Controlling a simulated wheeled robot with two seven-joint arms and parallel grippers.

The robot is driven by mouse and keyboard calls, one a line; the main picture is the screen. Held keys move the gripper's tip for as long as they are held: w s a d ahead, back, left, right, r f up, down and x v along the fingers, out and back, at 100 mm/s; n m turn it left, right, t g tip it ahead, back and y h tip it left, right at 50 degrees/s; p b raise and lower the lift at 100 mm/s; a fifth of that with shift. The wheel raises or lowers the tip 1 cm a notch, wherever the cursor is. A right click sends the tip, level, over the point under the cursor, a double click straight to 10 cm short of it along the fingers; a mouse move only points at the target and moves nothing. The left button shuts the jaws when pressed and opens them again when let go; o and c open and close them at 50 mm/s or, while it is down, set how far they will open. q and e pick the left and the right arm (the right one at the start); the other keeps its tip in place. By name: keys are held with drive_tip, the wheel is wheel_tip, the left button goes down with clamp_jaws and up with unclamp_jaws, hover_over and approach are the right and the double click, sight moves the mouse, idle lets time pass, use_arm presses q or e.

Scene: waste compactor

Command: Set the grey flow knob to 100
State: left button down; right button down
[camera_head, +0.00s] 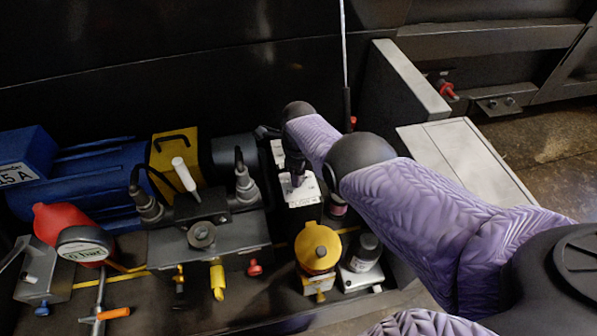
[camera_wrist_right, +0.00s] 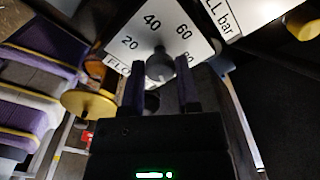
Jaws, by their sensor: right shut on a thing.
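The grey flow knob (camera_wrist_right: 160,68) sits on a white dial plate (camera_wrist_right: 185,38) marked 20, 40 and 60, with a partly hidden 80 at the right. A narrow part of the knob points up the picture, roughly between 40 and 60; its exact reading is unclear. My right gripper (camera_wrist_right: 161,82) is shut on the knob, one dark finger on each side. In the head view the right gripper (camera_head: 297,178) reaches down over the white plate (camera_head: 303,193), and the knob is hidden there. My left gripper is not in view.
A yellow round cap (camera_head: 318,247) and a small bottle (camera_head: 366,252) stand just in front of the dial. A hydraulic block (camera_head: 210,240) with cables and a blue motor (camera_head: 90,180) are to the left. A grey box (camera_head: 465,160) stands at the right.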

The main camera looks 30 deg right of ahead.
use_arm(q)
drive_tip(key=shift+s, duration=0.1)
use_arm(e)
drive_tip(key=shift+d+r+m, duration=0.1)
drive_tip(key=shift+m, duration=0.2)
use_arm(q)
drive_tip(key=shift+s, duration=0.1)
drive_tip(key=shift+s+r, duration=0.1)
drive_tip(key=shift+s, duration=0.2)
use_arm(e)
drive_tip(key=shift+c, duration=1.7)
unclamp_jaws()
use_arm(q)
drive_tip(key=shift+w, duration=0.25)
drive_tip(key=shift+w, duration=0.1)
